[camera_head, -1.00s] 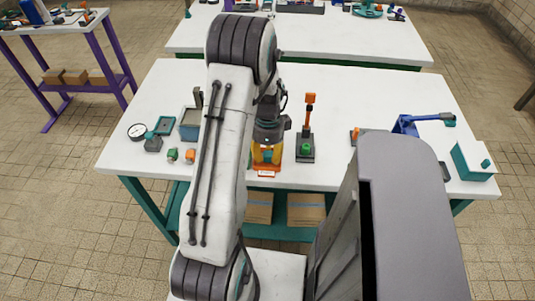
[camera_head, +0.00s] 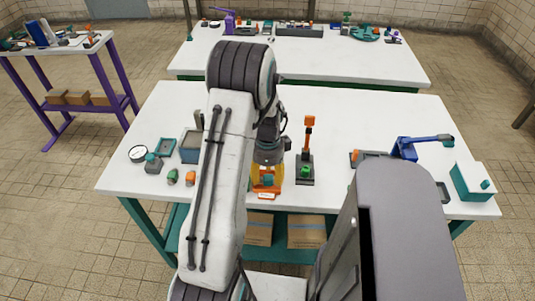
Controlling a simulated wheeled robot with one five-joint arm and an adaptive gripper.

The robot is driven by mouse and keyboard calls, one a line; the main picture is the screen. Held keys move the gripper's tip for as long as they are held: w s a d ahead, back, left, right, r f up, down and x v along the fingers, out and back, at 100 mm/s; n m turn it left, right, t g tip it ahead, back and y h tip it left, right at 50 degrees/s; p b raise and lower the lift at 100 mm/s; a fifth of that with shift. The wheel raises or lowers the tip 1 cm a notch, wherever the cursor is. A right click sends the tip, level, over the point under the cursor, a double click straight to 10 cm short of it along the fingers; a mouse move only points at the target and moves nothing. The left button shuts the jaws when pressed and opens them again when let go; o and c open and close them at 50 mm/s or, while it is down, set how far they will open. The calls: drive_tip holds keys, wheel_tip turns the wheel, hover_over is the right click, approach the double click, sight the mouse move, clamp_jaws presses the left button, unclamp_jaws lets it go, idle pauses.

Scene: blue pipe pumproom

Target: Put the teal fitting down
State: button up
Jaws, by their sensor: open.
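A small teal fitting (camera_head: 268,180) shows low between the yellow-orange parts at the end of my arm, near the front edge of the white table. My gripper (camera_head: 266,183) is open around or just above it. I cannot tell whether the fitting touches the jaws. An orange holder (camera_head: 266,194) with a pale label shows directly beneath, at the table's front edge. Whether the fitting rests in the holder is too small to tell. My arm hides the table to the left of the gripper.
Just right stands a dark fixture (camera_head: 305,170) with an orange-topped post and green knob. Left are a gauge (camera_head: 138,153), a grey-blue bin (camera_head: 190,147) and two small fittings (camera_head: 181,177). Right are a blue clamp (camera_head: 405,147) and a teal box (camera_head: 472,181). The table's middle back is clear.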

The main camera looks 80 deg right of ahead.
sight(268, 177)
wheel_tip(268, 177, up, 12)
drive_tip(key=b, duration=0.4)
drive_tip(key=w+a+r+n+h, duration=0.1)
drive_tip(key=w+a+r+n, duration=0.1)
drive_tip(key=w+a+n, duration=0.45)
drive_tip(key=w+a+r+n, duration=0.1)
drive_tip(key=w+r+n, duration=0.2)
drive_tip(key=w, duration=0.6)
drive_tip(key=w+a+r+n+t, duration=0.1)
drive_tip(key=w+a+r+n, duration=0.1)
drive_tip(key=w+a+n, duration=0.75)
drive_tip(key=s+a+n+t, duration=0.1)
drive_tip(key=s+a+n, duration=0.1)
drive_tip(key=a+n, duration=0.6)
drive_tip(key=s+a+n+t, duration=0.1)
drive_tip(key=s+a+n, duration=0.1)
drive_tip(key=a+n, duration=0.6)
drive_tip(key=shift+a+f+y, duration=0.3)
drive_tip(key=shift+a+f, duration=0.05)
drive_tip(key=shift+a, duration=3.05)
